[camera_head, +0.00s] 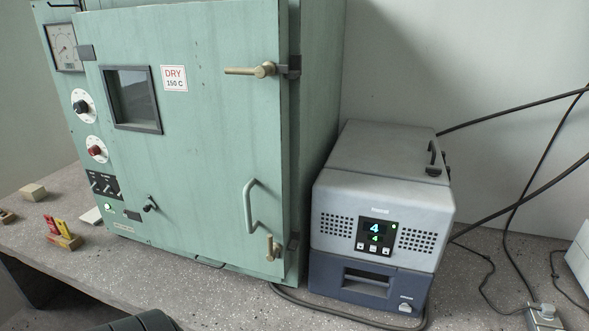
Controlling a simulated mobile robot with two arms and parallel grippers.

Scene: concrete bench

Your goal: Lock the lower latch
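A pale green oven cabinet with a front door (215,150) stands on the bench in the head view. The lower latch (270,247) is a small brass handle near the door's bottom right corner, standing roughly upright. A dark catch (293,242) sits on the cabinet edge beside it. The upper latch (250,70) has its brass handle lying roughly level, pointing left, with its pivot end next to a dark catch (293,66). Neither of my grippers is in view.
A grey and blue instrument box (375,210) stands close to the oven's right side. A black cable (345,318) runs along the bench in front of it. Wooden blocks (33,192) and a holder with red and yellow pieces (62,235) lie at left. A dark shape shows at the bottom edge.

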